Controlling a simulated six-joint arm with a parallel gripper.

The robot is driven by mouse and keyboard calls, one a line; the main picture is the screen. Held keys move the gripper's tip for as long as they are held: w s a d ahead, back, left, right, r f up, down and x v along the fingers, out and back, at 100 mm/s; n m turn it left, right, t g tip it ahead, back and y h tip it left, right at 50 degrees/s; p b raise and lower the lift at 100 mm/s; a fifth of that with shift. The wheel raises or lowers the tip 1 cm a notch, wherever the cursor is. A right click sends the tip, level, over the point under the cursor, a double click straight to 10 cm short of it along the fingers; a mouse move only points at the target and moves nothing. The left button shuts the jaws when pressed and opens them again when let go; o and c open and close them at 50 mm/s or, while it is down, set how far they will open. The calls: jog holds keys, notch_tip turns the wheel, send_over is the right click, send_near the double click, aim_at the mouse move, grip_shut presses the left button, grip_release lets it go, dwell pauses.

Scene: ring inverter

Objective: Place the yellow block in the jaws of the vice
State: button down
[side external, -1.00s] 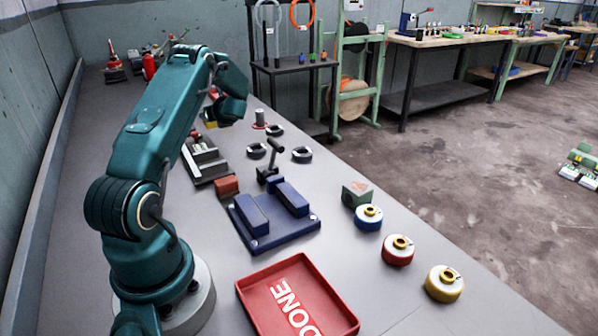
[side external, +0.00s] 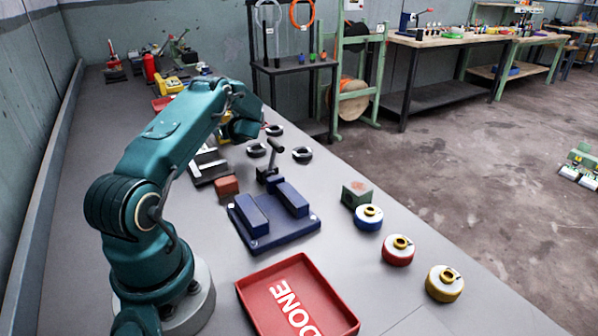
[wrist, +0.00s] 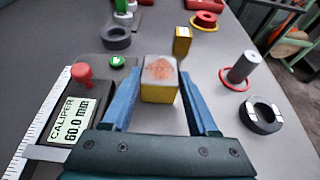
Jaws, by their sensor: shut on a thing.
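The yellow block (wrist: 159,94), with a worn brownish top, sits between the two blue fingers of my gripper (wrist: 160,102) in the wrist view. My gripper is shut on it, beside the caliper. In the side external view my gripper (side external: 241,127) is low over the bench beyond the vice, and only a bit of yellow shows by it. The blue vice (side external: 271,234) stands nearer the camera with its two jaws apart and the gap between them empty. The vice is not in the wrist view.
The caliper (wrist: 74,118) reads 60.0 mm. Dark rings (side external: 302,154) and a grey peg on a red ring (wrist: 242,67) lie close by. A reddish block (side external: 227,186) and a green block (side external: 356,195) flank the vice. A red DONE tray (side external: 258,290) lies in front.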

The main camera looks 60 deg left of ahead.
jog(key=shift+f, duration=0.1)
jog(key=shift+c, duration=0.9)
grip_release()
jog(key=v, duration=1.1)
jog(key=shift+w, duration=0.1)
jog(key=shift+o, duration=0.5)
jog(key=shift+d+r, duration=0.25)
jog(key=shift+d, duration=0.25)
